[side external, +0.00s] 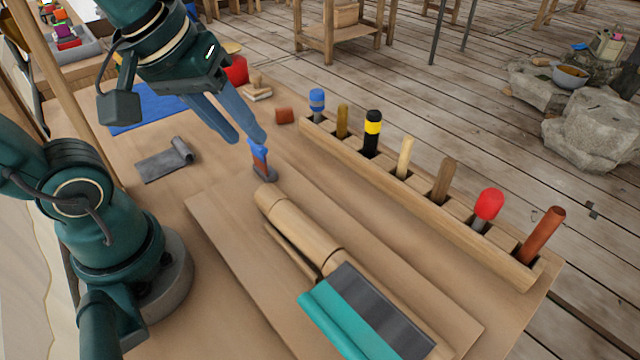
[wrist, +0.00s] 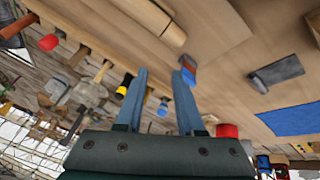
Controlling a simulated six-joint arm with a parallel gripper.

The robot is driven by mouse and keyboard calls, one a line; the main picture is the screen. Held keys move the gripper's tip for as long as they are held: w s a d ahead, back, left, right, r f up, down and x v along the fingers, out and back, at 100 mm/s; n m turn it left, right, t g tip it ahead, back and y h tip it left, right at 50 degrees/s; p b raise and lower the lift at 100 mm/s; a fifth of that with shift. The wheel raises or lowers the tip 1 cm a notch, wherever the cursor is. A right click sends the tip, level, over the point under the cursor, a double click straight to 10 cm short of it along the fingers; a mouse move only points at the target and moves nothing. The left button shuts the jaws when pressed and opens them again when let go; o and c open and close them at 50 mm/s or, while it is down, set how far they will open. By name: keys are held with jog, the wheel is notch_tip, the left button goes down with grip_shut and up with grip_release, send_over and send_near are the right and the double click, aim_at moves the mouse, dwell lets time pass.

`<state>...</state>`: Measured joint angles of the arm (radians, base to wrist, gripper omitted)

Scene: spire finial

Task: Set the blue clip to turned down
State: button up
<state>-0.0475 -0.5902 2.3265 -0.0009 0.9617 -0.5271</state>
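The blue clip (side external: 257,149) stands up, leaning slightly, from a small dark base with a reddish-brown part, near the far-left edge of the wooden board (side external: 225,222). In the wrist view the clip (wrist: 188,73) shows beside the right fingertip. My gripper (side external: 248,138) has two blue-grey fingers, spread apart with nothing between them. In the side view its right fingertip is right by the top of the clip; I cannot tell whether they touch. The fingers also show apart in the wrist view (wrist: 159,74).
A wooden rack (side external: 420,205) of several upright tools runs along the right. A carved wooden piece (side external: 300,225) and a teal and grey roll (side external: 360,315) lie on the board.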

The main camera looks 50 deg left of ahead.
aim_at(258, 149)
jog(key=w+a+f+n+g, duration=0.1)
jog(key=w+a+f+n, duration=0.1)
jog(key=a+n, duration=0.1)
jog(key=w+a+f+n+g, duration=0.2)
jog(key=a+n, duration=0.1)
jog(key=n, duration=0.1)
jog(key=w+a+f+n+g, duration=0.1)
jog(key=w+a+f+n, duration=0.1)
jog(key=w+n, duration=0.1)
jog(key=shift+a+f+n+g, duration=0.3)
jog(key=shift+a+n, duration=0.1)
jog(key=shift+n, duration=0.2)
jog(key=shift+s+a+f, duration=0.1)
jog(key=shift+a+f, duration=0.1)
jog(key=shift+f, duration=2.6)
grip_shut()
